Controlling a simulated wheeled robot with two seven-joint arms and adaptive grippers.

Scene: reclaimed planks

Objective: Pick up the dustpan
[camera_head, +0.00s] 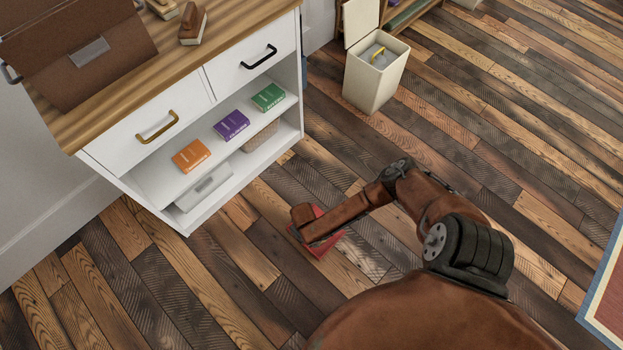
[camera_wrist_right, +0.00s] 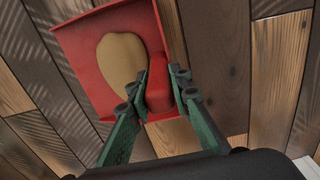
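The red dustpan (camera_head: 333,245) lies on the plank floor in front of the white cabinet, mostly hidden by my right arm in the head view. In the right wrist view the dustpan (camera_wrist_right: 88,92) shows as a red pan with a tan rounded shape in it and a short red handle (camera_wrist_right: 158,85). My right gripper's green fingers (camera_wrist_right: 160,82) flank the handle, one on each side and very near it. I cannot tell whether they press on it. My left gripper is not in view.
A white cabinet (camera_head: 180,200) with a wooden top stands at the left, with several coloured boxes on its open shelf. A cream bin (camera_head: 375,75) stands behind. A blue-edged rug (camera_head: 603,290) lies at the right. The floor between is clear.

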